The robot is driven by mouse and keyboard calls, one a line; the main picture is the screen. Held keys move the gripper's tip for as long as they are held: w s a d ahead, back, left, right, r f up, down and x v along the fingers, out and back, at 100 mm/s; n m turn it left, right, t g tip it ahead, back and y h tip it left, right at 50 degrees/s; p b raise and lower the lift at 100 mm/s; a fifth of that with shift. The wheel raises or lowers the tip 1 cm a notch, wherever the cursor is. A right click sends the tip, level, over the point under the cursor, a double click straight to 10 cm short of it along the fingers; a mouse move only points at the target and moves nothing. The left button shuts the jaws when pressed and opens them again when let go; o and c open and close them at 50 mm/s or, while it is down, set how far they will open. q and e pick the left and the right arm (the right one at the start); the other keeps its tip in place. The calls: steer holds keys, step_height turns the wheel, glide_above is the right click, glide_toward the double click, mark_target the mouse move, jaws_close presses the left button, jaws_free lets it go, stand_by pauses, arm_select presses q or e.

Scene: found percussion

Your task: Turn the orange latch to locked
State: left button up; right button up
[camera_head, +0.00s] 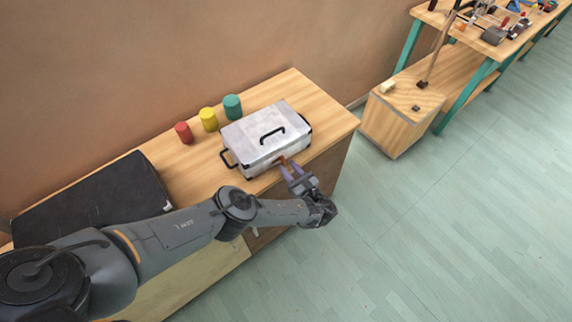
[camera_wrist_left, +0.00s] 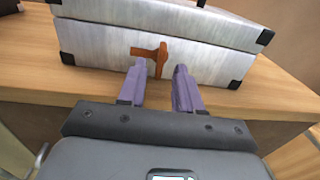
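The orange latch (camera_wrist_left: 158,58) is on the front face of a silver-grey metal case (camera_wrist_left: 95,45) with black corners. In the left wrist view it has one part upright and one arm pointing left. In the head view the latch (camera_head: 283,160) is small beside the fingertips, and the case (camera_head: 262,138) shows a black top handle. My left gripper (camera_head: 291,170) has purple fingers pointing at the case front. In the left wrist view the gripper (camera_wrist_left: 159,72) is open, its fingertips at either side of the latch's lower end. Contact cannot be told. My right gripper is not in view.
The case stands on a wooden cabinet top (camera_head: 300,88). Red (camera_head: 184,132), yellow (camera_head: 209,119) and teal (camera_head: 232,107) cylinders stand behind it. A black flat case (camera_head: 95,205) lies at left. A workbench with tools (camera_head: 495,35) is at far right.

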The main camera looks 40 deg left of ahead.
mark_target(283, 161)
arm_select(q)
steer(key=shift+x, duration=1.3)
jaws_close()
